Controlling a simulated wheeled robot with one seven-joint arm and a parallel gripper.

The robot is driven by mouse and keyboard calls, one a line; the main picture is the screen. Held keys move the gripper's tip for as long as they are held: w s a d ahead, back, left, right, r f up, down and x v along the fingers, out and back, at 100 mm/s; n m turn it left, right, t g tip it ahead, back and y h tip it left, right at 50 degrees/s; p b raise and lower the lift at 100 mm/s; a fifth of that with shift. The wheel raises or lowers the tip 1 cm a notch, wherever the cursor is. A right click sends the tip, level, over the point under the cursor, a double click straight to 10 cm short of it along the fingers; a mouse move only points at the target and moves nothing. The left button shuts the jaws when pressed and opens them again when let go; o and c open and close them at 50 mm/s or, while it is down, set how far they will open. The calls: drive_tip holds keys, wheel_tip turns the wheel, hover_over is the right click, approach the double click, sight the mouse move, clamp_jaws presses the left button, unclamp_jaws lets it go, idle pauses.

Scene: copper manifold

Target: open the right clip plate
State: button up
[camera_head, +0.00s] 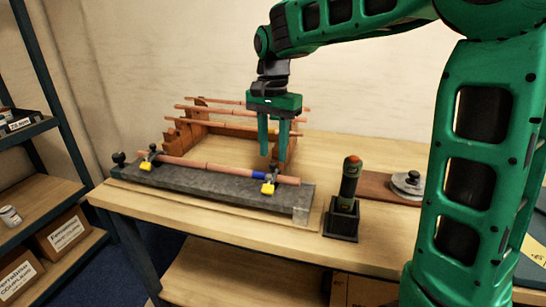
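The right clip plate (269,187) has a yellow tab and sits at the front edge of the grey base block, near the right end of the copper pipe (215,168). Whether this clip is open or closed is too small to tell. A similar left clip (147,165) with a yellow tab sits near the pipe's left end. My gripper (273,158) points down with its two green fingers apart and nothing seen between them. It appears just above and behind the right clip; the exact gap cannot be told.
The grey base block (210,190) lies along the bench's front. A wooden rack (190,135) with several copper pipes stands behind it. A dark torch-like tool in a black stand (342,217) is to the right. A round metal piece (408,182) lies farther right on a brown board.

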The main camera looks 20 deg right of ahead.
sight(272, 173)
drive_tip(key=shift+f, duration=1.4)
clamp_jaws()
drive_tip(key=shift+d, duration=0.1)
drive_tip(key=shift+a, duration=0.2)
